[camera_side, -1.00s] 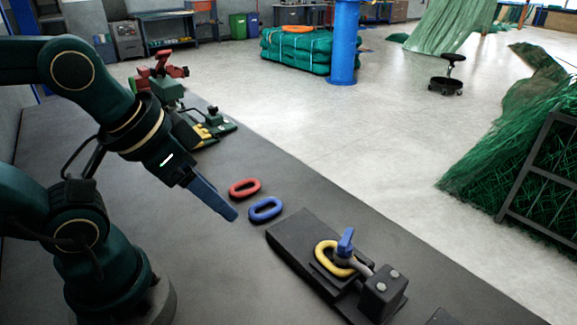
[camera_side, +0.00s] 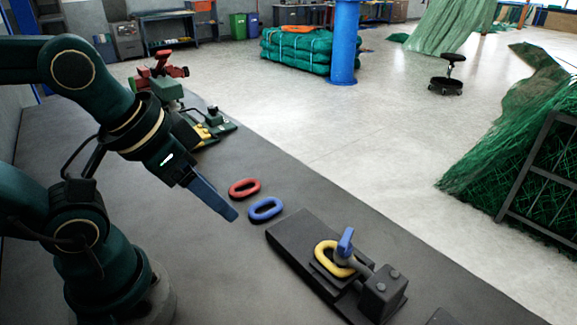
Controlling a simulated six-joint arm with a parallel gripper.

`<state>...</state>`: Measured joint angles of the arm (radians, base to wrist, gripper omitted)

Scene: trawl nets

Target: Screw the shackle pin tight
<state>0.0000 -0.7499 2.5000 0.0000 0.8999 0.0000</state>
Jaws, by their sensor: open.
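The shackle pin with its blue head (camera_side: 346,242) stands up at the fixture on the right of the bench. A grey shackle body (camera_side: 352,262) shows below the blue head, partly hidden by it. A yellow link (camera_side: 326,257) lies around or against the shackle; I cannot tell how they join. A dark block with bolts (camera_side: 382,292) stands at the fixture's right end, on a dark base plate (camera_side: 290,235). My gripper (camera_side: 232,214) points down and right, left of the fixture and apart from it. It is open and empty, its fingers seen edge-on.
A red link (camera_side: 244,188) and a blue link (camera_side: 266,208) lie on the grey bench (camera_side: 205,270) just beyond my fingertips. A red and green vise (camera_side: 165,80) and a green tool with yellow parts (camera_side: 205,130) stand at the back.

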